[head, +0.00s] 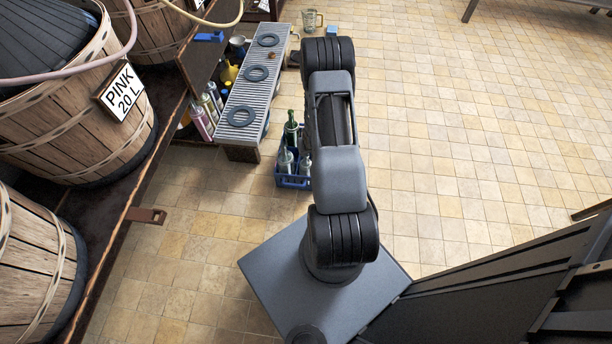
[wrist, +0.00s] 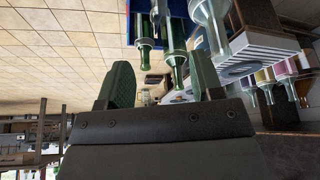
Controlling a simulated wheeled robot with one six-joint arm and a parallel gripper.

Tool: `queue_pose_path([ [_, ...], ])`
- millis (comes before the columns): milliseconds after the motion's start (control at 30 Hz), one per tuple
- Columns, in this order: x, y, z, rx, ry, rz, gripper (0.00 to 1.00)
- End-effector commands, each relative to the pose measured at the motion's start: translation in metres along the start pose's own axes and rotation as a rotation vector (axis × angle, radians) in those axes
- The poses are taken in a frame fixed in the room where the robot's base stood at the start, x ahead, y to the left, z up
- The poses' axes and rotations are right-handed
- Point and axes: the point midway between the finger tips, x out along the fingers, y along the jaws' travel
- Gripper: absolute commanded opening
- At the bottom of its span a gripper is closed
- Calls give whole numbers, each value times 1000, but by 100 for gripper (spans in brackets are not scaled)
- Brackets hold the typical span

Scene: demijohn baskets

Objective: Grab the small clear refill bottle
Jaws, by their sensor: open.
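A blue crate (head: 293,182) stands on the floor beside my arm in the head view. It holds a dark green bottle (head: 291,128) and small clear bottles (head: 285,162). In the wrist view the scene is upside down. There, green bottles (wrist: 145,32) and a clear bottle (wrist: 212,22) show at the top, by the blue crate's edge (wrist: 193,38). I cannot tell which clear bottle is the refill bottle. My gripper (wrist: 163,76) is open, with nothing between its green fingers. The bottles appear beyond the fingers, apart from them. My arm hides the gripper in the head view.
A slatted bench with dark rings (head: 255,75) stands behind the crate. Colored bottles (head: 201,120) stand left of it, near wooden baskets (head: 75,110) on a shelf. A glass mug (head: 311,20) is at the back. The tiled floor to the right is clear.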

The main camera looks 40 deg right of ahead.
Motion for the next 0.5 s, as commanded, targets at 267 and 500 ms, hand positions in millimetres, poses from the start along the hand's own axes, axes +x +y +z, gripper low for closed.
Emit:
queue_pose_path([
  [267, 56, 0, 4, 2, 0, -1, 60],
  [500, 79, 0, 3, 3, 0, -1, 60],
])
